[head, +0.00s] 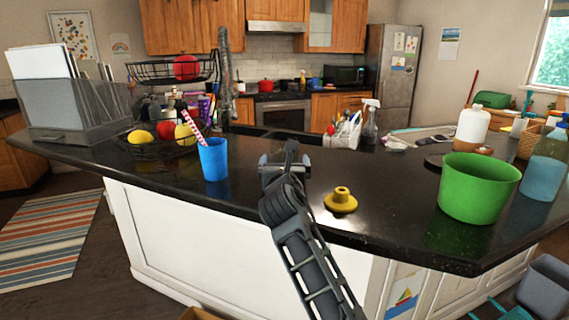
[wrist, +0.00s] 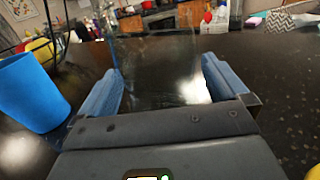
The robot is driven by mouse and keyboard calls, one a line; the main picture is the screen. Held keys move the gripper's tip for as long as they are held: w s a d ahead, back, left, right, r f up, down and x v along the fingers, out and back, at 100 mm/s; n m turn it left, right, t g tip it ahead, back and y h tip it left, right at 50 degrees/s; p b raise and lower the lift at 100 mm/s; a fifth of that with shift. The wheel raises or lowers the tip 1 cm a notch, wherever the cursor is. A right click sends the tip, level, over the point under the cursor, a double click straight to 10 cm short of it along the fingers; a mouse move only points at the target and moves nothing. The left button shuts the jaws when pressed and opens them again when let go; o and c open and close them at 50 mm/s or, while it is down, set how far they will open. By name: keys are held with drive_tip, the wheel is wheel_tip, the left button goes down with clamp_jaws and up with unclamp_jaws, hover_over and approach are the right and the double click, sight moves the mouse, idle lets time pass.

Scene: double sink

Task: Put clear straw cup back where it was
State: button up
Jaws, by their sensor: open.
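My gripper (head: 285,160) is open just above the black counter, right of the blue cup in the head view. In the wrist view its blue finger pads (wrist: 160,85) stand apart. A faint see-through shape with straight sides, which looks like the clear straw cup (wrist: 158,60), shows between and beyond the pads. I cannot tell whether the pads touch it, and no straw is plain on it. In the head view I cannot make it out behind my gripper.
A blue cup (head: 213,160) with a striped straw (head: 192,128) stands to the left, near a fruit basket (head: 158,150). A yellow knobbed object (head: 341,200) and a green bucket (head: 477,190) are to the right. The sink (head: 262,133) lies behind.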

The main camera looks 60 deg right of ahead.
drive_tip(key=shift+r, duration=0.2)
drive_tip(key=b+v, duration=0.1)
drive_tip(key=v, duration=1.1)
drive_tip(key=shift+f, duration=0.1)
